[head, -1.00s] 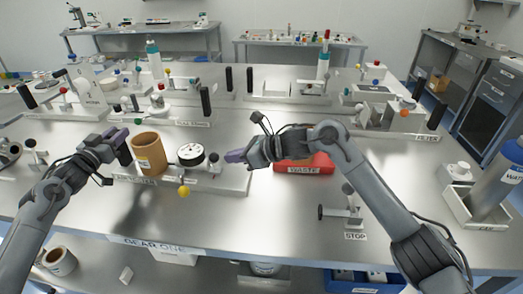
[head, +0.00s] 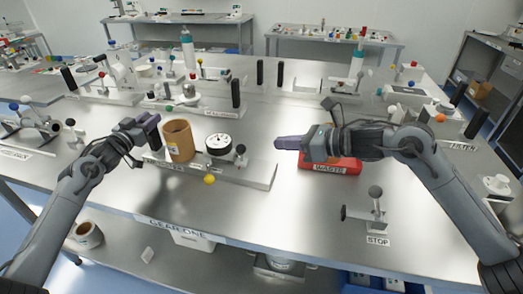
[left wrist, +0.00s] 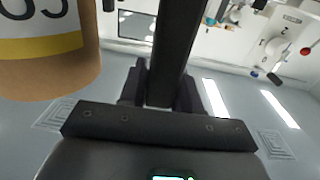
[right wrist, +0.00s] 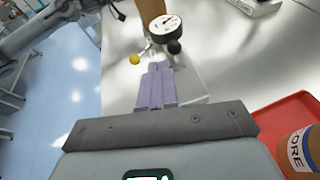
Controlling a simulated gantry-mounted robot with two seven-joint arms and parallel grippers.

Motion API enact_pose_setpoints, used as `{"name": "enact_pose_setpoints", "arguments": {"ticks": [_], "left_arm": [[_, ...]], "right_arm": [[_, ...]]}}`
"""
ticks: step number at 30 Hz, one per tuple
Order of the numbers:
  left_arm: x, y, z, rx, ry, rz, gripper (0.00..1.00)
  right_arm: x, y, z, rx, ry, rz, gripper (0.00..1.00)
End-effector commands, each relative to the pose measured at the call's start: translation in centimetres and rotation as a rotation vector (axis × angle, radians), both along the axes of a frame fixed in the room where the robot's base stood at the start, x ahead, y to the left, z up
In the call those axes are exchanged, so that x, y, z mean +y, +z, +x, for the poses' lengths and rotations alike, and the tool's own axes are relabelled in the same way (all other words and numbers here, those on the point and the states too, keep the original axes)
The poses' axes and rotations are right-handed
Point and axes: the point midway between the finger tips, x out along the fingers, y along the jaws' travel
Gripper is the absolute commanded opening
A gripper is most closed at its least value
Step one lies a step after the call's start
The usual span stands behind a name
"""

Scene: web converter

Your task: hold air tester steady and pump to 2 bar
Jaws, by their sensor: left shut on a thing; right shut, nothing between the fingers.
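The air tester's base plate (head: 258,175) lies on the steel table. It carries a brown cardboard core (head: 179,140), a round white-faced gauge (head: 219,142), a dark knob (head: 240,150) and a yellow ball (head: 209,179) at the front. The gauge's reading is too small to tell. My left gripper (head: 153,122) is beside the core at the tester's left end, shut on an upright black handle (left wrist: 173,45). The core (left wrist: 45,50) also shows in the left wrist view. My right gripper (head: 284,143) has purple fingers, shut and empty, right of the gauge and apart from it.
A red tray labelled WASTE (head: 329,166) lies under and beside my right gripper, with a core (right wrist: 303,150) in it. A STOP stand (head: 376,208) is at front right. Other fixtures line the back. The table in front of the tester is clear.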

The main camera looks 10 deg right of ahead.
Motion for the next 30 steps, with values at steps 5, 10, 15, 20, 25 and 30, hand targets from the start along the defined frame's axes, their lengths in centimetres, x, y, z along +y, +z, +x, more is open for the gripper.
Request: {"name": "enact_pose_setpoints", "arguments": {"ticks": [5, 10, 15, 20, 25, 30], "left_arm": [[0.3, -1.5, -0.1, 0.025, 0.005, 0.008, 0.0], [0.3, -1.5, -0.1, 0.025, 0.005, 0.008, 0.0], [0.3, -1.5, -0.1, 0.025, 0.005, 0.008, 0.0], [0.3, -1.5, -0.1, 0.025, 0.005, 0.008, 0.0], [0.3, -1.5, -0.1, 0.024, 0.005, 0.007, 0.0], [0.3, -1.5, -0.1, 0.024, 0.005, 0.007, 0.0]], "right_arm": [[-0.6, -2.1, -0.4, -0.024, 0.007, -0.003, 0.0], [-2.2, -4.3, -0.7, -0.028, -0.003, -0.04, 0.0], [-3.2, -5.6, -0.3, -0.019, -0.023, -0.076, 0.0], [-1.7, -6.0, 0.8, -0.023, -0.023, -0.076, 0.0], [0.6, -7.0, 2.5, -0.023, -0.023, -0.075, 0.0], [3.0, -8.2, 4.2, -0.022, -0.024, -0.074, 0.0]]}}
